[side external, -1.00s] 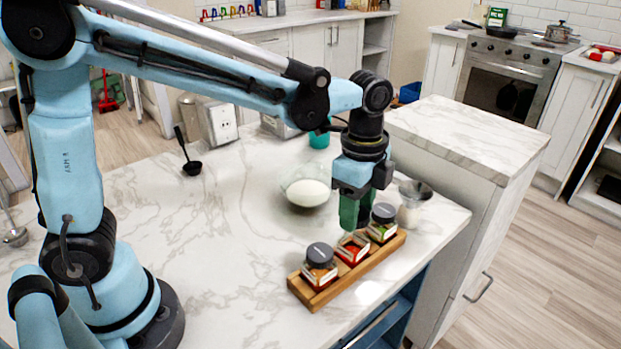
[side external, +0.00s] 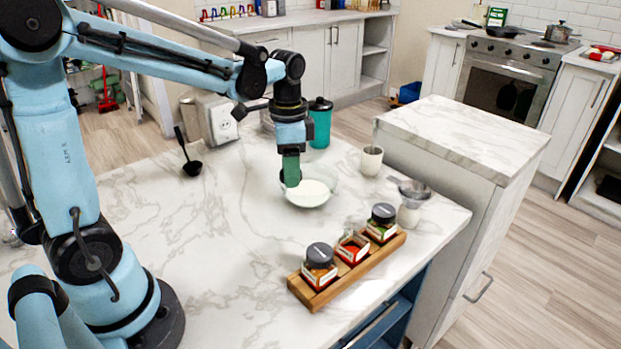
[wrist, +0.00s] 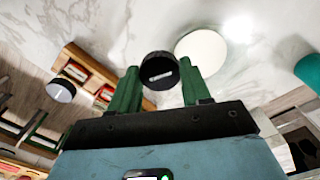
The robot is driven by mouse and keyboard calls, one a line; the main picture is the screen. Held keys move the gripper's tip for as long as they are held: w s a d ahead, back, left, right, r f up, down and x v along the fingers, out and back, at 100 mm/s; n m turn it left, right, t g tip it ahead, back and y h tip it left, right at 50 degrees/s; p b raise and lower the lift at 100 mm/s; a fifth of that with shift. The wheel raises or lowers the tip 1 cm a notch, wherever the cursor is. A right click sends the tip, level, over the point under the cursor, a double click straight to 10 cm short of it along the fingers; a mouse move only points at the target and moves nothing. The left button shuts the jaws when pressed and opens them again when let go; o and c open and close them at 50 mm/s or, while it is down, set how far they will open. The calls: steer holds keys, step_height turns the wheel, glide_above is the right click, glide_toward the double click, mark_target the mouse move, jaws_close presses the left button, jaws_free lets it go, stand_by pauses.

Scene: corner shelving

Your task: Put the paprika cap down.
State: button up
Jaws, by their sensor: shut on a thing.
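My gripper (side external: 290,178) is shut on the black paprika cap. In the wrist view the cap (wrist: 159,71) sits between the green fingertips (wrist: 160,88), its pale label showing. In the side view only a dark edge of it shows beside the fingers, in front of the upper left of the white-filled bowl (side external: 311,197). Its height above the counter is hard to tell. The middle jar (side external: 352,247) stands uncapped in the wooden rack (side external: 318,297), red powder showing. The jars on either side, front (side external: 319,266) and back (side external: 382,222), have dark caps on.
A teal canister (side external: 320,124) stands behind my gripper. A pale cup (side external: 371,160) and a small metal strainer on a cup (side external: 411,203) are to the right. The marble counter (side external: 225,255) is clear left of the rack.

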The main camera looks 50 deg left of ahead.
steer(key=s+a+n, duration=0.3)
steer(key=a+n, duration=0.1)
steer(key=a, duration=0.3)
glide_above(237, 189)
step_height(237, 189, down, 7)
steer(key=shift+d+f, duration=0.1)
steer(key=shift+f, duration=2)
steer(key=shift+f, duration=0.1)
steer(key=o, duration=1.2)
steer(key=shift+c, duration=0.2)
